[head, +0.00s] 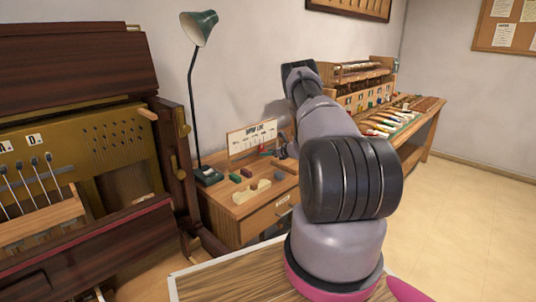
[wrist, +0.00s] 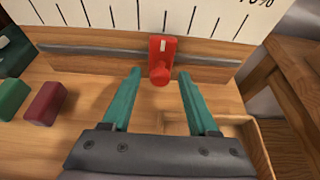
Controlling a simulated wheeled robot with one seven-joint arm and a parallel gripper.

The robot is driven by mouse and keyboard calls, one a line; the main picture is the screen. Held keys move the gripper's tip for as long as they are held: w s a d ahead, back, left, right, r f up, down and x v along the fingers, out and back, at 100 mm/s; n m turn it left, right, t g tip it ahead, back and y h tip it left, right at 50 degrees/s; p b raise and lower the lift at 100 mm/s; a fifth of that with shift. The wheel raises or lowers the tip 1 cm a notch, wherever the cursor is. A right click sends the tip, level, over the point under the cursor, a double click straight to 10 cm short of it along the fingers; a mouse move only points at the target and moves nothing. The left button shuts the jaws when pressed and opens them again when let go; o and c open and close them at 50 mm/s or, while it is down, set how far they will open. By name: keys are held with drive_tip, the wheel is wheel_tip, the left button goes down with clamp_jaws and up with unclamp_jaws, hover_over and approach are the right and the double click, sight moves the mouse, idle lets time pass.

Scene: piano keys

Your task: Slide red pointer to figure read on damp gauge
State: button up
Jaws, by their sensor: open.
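The red pointer (wrist: 162,49) sits on a grey rail (wrist: 90,51) below a white scale board (wrist: 215,14) in the wrist view. Its round knob points toward me. The scale has black tick marks and a partly cut-off figure ending in "0%" at the right. My gripper (wrist: 160,74) is open, with one teal fingertip on each side of the knob and visible gaps. The head view shows the scale board (head: 252,136) standing on the wooden desk, with the red pointer (head: 261,149) small at its lower edge. I cannot make out a separate damp gauge.
Green (wrist: 13,98) and dark red (wrist: 45,103) blocks lie left of the gripper. A wooden tray (wrist: 256,140) is at the right, under the gripper. A green desk lamp (head: 200,28) stands at the desk's left. A cabinet with strings (head: 70,150) is further left.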

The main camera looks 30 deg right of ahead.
drive_tip(key=v, duration=1)
drive_tip(key=shift+s+r, duration=0.25)
drive_tip(key=shift+s, duration=0.05)
drive_tip(key=shift+d, duration=0.2)
